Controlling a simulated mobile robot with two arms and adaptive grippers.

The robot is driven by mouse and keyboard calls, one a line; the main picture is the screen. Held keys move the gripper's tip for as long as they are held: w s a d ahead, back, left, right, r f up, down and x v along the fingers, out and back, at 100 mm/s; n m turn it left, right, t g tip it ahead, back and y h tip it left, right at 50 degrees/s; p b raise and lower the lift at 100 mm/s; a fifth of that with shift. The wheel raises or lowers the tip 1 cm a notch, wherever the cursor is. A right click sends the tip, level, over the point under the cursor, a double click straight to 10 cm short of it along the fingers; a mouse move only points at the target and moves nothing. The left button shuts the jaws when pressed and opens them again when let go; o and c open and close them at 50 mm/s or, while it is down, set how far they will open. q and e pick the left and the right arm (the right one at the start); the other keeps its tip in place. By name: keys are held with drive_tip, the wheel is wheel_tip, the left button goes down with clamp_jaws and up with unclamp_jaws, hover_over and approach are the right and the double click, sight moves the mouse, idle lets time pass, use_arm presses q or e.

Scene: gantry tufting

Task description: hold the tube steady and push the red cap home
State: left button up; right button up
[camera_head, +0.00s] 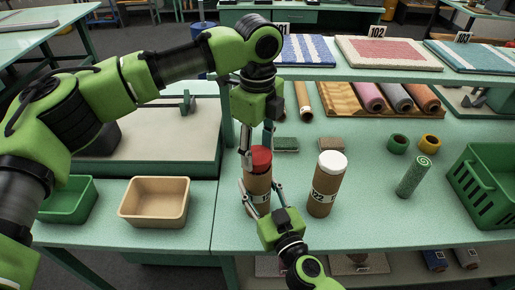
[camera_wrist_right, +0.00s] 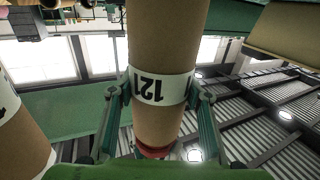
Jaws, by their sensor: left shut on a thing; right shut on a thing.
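A brown cardboard tube (camera_head: 257,184) with a white number label stands on the green table. The red cap (camera_head: 261,157) is at its top; whether a gap is left under it is too small to tell. My left gripper (camera_head: 257,149) comes down from above and is shut on the red cap. My right gripper (camera_head: 264,200) comes from the front and is shut on the tube's body. The right wrist view shows the tube (camera_wrist_right: 158,115) between both fingers, its label 121 upside down, with a red edge at its lower end.
A second tube with a white cap (camera_head: 326,180) stands close on the right. A green roll (camera_head: 413,177) and a green crate (camera_head: 483,172) are further right. A tan bin (camera_head: 155,201) and green bin (camera_head: 70,198) are left. A shelf with rugs (camera_head: 385,73) overhangs behind.

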use_arm(q)
drive_tip(key=shift+f, duration=0.75)
idle(0.7)
drive_tip(key=o, duration=1.3)
drive_tip(key=shift+r, duration=1.65)
clamp_jaws()
drive_tip(key=shift+f, duration=1.15)
